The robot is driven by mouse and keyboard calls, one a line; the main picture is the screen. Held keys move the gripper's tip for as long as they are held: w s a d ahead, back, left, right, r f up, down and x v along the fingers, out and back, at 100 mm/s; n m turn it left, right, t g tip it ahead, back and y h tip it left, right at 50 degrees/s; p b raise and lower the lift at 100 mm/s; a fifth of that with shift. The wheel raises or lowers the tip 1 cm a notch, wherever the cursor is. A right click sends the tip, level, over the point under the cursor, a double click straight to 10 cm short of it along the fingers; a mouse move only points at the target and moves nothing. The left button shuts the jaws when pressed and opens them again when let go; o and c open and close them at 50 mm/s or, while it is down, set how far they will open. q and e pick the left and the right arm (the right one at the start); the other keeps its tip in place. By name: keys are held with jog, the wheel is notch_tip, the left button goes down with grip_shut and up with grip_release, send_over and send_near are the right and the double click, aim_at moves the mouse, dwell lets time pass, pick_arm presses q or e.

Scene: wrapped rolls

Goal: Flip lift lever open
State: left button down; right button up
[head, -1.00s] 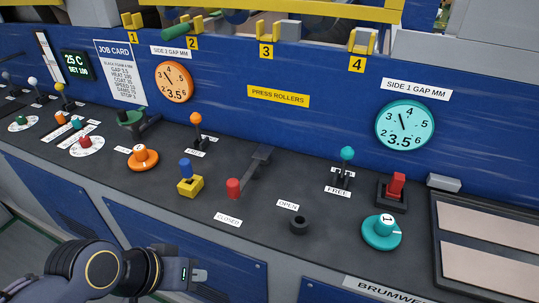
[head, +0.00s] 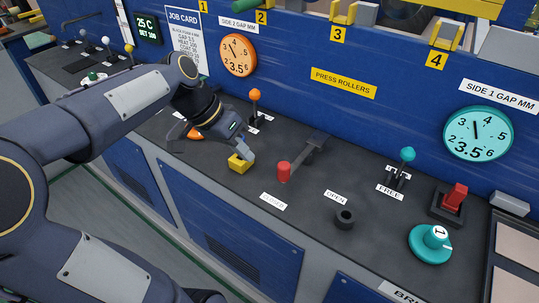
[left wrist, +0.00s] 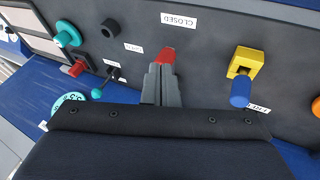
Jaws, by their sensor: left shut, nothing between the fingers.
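The lever is a grey bar with a red knob (head: 284,172) at its free end, lying along the black panel from a grey pivot block. The knob is beside the CLOSED label (head: 273,201); the OPEN label (head: 336,197) and a black round stop (head: 344,217) are to its right. My left gripper (head: 248,155) is shut and empty, over the yellow block and left of the red knob, apart from it. In the left wrist view the shut fingers (left wrist: 161,72) point toward the red knob (left wrist: 167,55) and hide the bar. My right gripper is out of view.
A yellow block (head: 239,164) stands close left of the knob; its blue knob (left wrist: 240,92) shows in the left wrist view. An orange-knobbed lever (head: 256,95) is behind. A teal-knobbed lever (head: 407,155), teal dial (head: 431,243) and red switch (head: 455,197) stand right.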

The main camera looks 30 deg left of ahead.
pick_arm(q)
jog(key=w+a+m+h, duration=0.1)
jog(key=w+a+m, duration=0.1)
jog(key=w+a, duration=0.5)
jog(key=shift+w+a+f+m+g+h, duration=0.25)
jog(key=shift+a+f+m+g+h, duration=0.1)
jog(key=shift+a, duration=0.25)
jog(key=w+d+f+p, duration=0.1)
jog(key=d+f+p, duration=0.1)
jog(key=d+f, duration=0.6)
jog(key=shift+w+d, duration=0.15)
jog(key=shift+d, duration=0.6)
